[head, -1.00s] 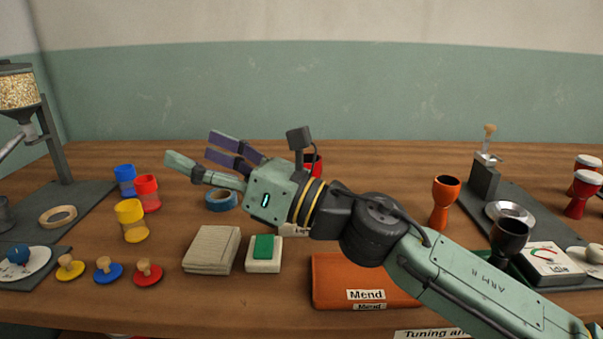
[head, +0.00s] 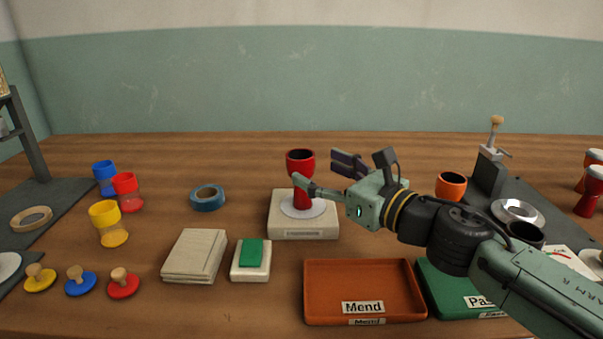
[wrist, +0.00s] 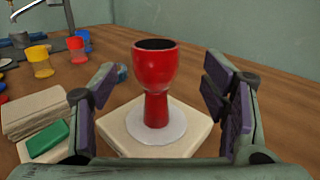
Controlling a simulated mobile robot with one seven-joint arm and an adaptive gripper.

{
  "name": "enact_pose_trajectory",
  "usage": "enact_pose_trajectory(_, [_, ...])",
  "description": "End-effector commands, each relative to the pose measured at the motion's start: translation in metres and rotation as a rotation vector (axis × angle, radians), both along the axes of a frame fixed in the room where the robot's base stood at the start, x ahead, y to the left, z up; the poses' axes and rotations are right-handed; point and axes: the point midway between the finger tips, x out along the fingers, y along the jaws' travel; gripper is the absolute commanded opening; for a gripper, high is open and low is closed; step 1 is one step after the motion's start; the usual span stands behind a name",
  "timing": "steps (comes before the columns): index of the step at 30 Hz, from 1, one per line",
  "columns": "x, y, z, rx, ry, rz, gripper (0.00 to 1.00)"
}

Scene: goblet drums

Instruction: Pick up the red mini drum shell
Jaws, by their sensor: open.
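The red mini drum shell (head: 301,163) is goblet-shaped, with a wide dark-mouthed bowl on a narrower stem. It stands upright on a white disc (head: 318,208) on top of a pale square block (head: 283,226). In the wrist view the red shell (wrist: 154,85) stands centred between the open fingers, a little ahead of them, with clear space on both sides. My gripper (head: 322,174) is open and empty, just right of the shell in the head view, and one finger hides part of the stem. I cannot tell whether that finger touches it.
An orange Mend tray (head: 315,314) and a green tray (head: 432,298) lie in front. A blue tape ring (head: 208,198), folded cloth (head: 193,256) and a green-topped block (head: 251,254) sit left. An orange shell (head: 451,187) stands right. The table behind the block is clear.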

Motion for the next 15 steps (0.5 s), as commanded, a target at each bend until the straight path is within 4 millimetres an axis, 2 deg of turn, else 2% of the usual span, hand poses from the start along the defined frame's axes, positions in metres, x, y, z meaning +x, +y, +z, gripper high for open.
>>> enact_pose_trajectory(6, [0.02, 0.027, 0.005, 0.001, 0.001, 0.005, 0.68])
enact_pose_trajectory(10, [0.03, 0.035, 0.004, 0.001, 0.001, 0.002, 0.68])
enact_pose_trajectory(15, [0.033, 0.037, 0.003, 0.001, 0.001, 0.0, 0.68])
